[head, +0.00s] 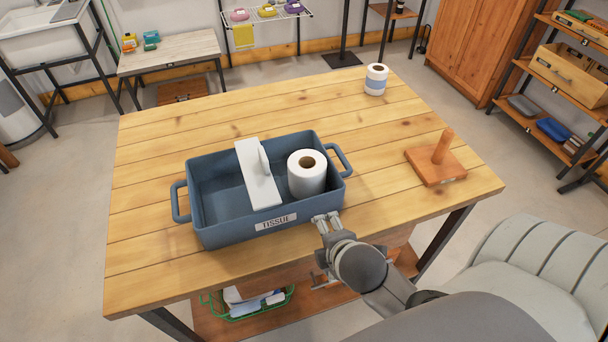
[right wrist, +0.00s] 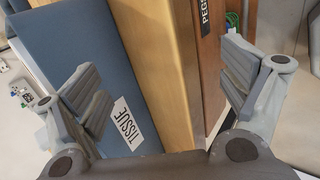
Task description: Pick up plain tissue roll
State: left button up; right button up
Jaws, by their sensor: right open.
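A plain white tissue roll (head: 307,173) stands upright in the right part of a blue-grey bin (head: 222,237) labelled TISSUE. My right gripper (head: 326,222) is at the table's front edge, just outside the bin's front right corner, apart from the plain roll. In the right wrist view it is open and empty (right wrist: 165,90), with the bin's labelled front wall (right wrist: 85,60) beyond the fingers. The plain roll does not show there. My left gripper is out of view.
A white upright-handled divider (head: 257,178) lies across the bin, left of the plain roll. The bin has loop handles at both ends. A wooden peg stand (head: 437,165) is on the table's right. The wooden tabletop (head: 150,140) is otherwise clear.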

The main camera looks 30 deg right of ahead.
jog(key=w+r+n+t, duration=0.1)
jog(key=n, duration=0.1)
jog(key=w+d+r+n, duration=0.1)
jog(key=r+n, duration=0.1)
jog(key=n, duration=0.1)
jog(key=w+d+r+n+t+h, duration=0.1)
jog(key=w+n, duration=0.1)
jog(key=shift+r+n+t, duration=0.3)
jog(key=shift+r+n, duration=0.1)
jog(key=w+d+r+n+t, duration=0.1)
jog(key=w+r+n+t, duration=0.2)
jog(key=r+n, duration=0.35)
jog(key=n, duration=0.3)
send_near(305, 159)
jog(key=shift+w+a+h+p, duration=0.15)
jog(key=shift+h+p, duration=0.15)
jog(key=shift+h, duration=0.1)
jog(key=shift+w+f, duration=0.2)
jog(key=shift+w, duration=0.3)
jog(key=p+x, duration=0.1)
jog(key=x, duration=0.3)
jog(key=shift+w+f, duration=0.1)
jog(key=shift+f, duration=0.05)
jog(key=c, duration=1)
jog(key=shift+c, duration=0.2)
